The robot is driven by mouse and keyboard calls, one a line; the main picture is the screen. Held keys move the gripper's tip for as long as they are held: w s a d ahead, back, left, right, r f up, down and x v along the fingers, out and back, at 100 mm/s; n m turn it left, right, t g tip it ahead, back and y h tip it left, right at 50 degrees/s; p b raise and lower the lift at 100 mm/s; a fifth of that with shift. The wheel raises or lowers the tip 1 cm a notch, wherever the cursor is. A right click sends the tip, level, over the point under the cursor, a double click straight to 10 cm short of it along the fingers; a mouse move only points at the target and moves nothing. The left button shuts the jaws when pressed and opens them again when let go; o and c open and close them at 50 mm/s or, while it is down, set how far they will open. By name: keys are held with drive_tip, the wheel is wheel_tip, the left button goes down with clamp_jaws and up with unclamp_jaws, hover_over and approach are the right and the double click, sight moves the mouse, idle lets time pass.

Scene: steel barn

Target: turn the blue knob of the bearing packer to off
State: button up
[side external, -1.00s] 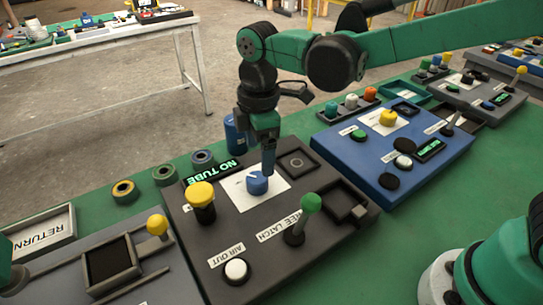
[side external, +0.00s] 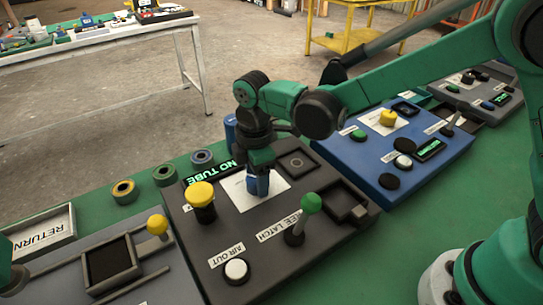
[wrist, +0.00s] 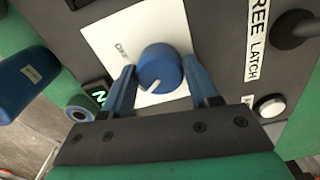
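The blue knob (wrist: 160,66) sits on a white plate (wrist: 107,38) on the dark grey bearing packer (side external: 225,235). Its white pointer line points down and left in the wrist view. A small printed label, seemingly "OFF", is on the plate left of the knob. My gripper (wrist: 159,70) has one blue finger on each side of the knob, with the tips close to its sides; I cannot tell whether they touch it. The fingers are spread apart. In the side view my gripper (side external: 258,184) is lowered over the knob and largely hides it.
Near the knob stand a yellow-topped post (side external: 201,196), a green-topped lever (side external: 311,204) at the "FREE LATCH" label, and a white "AIR OUT" button (side external: 236,270). A green "NO TUBE" display (side external: 214,173) lies behind. A blue panel (side external: 425,170) is to the right.

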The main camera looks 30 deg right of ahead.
clamp_jaws()
drive_tip(key=shift+m, duration=0.3)
drive_tip(key=m, duration=0.9)
drive_tip(key=shift+m, duration=2.3)
drive_tip(key=o, duration=0.6)
unclamp_jaws()
drive_tip(key=shift+c, duration=0.2)
